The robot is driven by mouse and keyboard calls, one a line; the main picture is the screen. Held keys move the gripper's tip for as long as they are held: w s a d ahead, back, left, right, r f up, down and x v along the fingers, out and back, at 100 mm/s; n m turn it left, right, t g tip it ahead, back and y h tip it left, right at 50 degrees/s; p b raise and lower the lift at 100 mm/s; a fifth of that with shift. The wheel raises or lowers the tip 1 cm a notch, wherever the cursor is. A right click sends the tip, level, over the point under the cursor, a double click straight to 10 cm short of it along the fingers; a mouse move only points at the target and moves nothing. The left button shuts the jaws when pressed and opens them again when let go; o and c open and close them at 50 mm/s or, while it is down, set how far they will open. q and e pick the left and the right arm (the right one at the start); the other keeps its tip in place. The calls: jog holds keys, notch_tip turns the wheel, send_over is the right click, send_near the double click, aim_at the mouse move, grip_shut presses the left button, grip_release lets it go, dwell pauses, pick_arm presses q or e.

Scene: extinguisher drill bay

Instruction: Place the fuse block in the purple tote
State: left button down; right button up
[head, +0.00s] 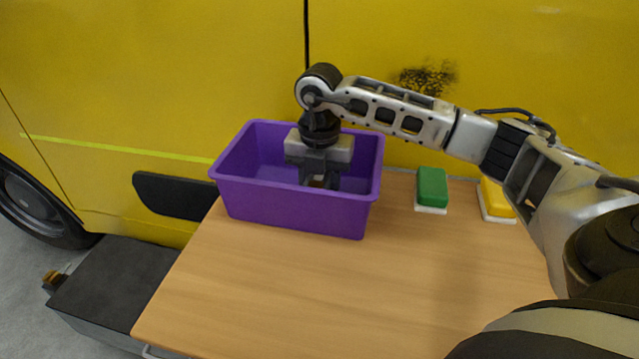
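The purple tote (290,209) stands upright on the wooden table, near its back left corner. My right gripper (319,182) reaches down inside the tote from above. A small orange-brown patch shows between its fingers, low in the tote. It may be the fuse block, but it is too small and too covered to be sure. I cannot tell whether the fingers grip it or stand apart from it. The tote's front wall hides part of its floor. My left gripper is not in view.
A green block (432,187) and a yellow block (496,198), each with a white base, sit at the back of the wooden table (290,290). The table's front middle is clear. A yellow vehicle (180,80) stands close behind the table.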

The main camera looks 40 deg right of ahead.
jog(key=shift+f, duration=0.15)
jog(key=o, duration=1.1)
notch_tip(320, 180, up, 12)
jog(key=shift+r, duration=0.25)
jog(key=shift+f, duration=0.1)
